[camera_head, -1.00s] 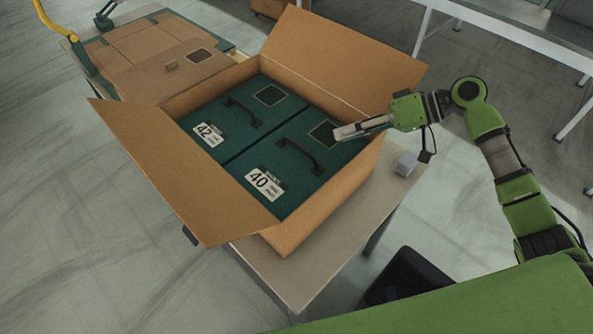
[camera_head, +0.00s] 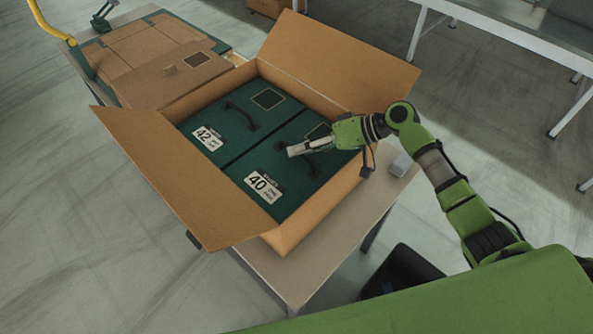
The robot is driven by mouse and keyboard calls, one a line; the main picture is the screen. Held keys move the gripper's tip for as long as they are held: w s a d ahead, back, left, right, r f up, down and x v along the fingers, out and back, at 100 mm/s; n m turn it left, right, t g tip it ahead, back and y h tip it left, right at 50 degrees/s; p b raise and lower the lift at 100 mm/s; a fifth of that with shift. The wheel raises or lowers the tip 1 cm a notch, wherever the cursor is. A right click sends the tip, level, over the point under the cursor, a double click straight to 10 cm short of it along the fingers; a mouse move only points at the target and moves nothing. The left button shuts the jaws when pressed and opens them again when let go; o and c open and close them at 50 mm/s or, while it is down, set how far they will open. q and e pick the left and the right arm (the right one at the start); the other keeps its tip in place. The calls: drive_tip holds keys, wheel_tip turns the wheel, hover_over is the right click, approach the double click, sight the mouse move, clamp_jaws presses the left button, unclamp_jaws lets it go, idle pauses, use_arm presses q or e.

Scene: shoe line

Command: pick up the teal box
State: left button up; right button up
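Two teal boxes lie side by side in an open cardboard carton (camera_head: 318,206). The one labelled 42 (camera_head: 222,124) is on the left and the one labelled 40 (camera_head: 290,190) is on the right. Each has a dark handle on top. My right gripper (camera_head: 292,151) is over the box labelled 40, with its fingers at that box's handle and partly covering it. I cannot tell whether the fingers touch the handle, or how far apart they are. My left gripper is out of view.
The carton stands on a small table (camera_head: 292,276) with its flaps spread outward. A small grey block (camera_head: 400,164) lies on the table right of the carton. Flat cardboard pieces (camera_head: 150,62) lie behind at left. A long white table (camera_head: 510,36) stands at upper right.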

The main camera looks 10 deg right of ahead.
drive_tip(key=shift+d, duration=0.1)
clamp_jaws()
drive_tip(key=shift+r, duration=0.15)
drive_tip(key=shift+r, duration=0.1)
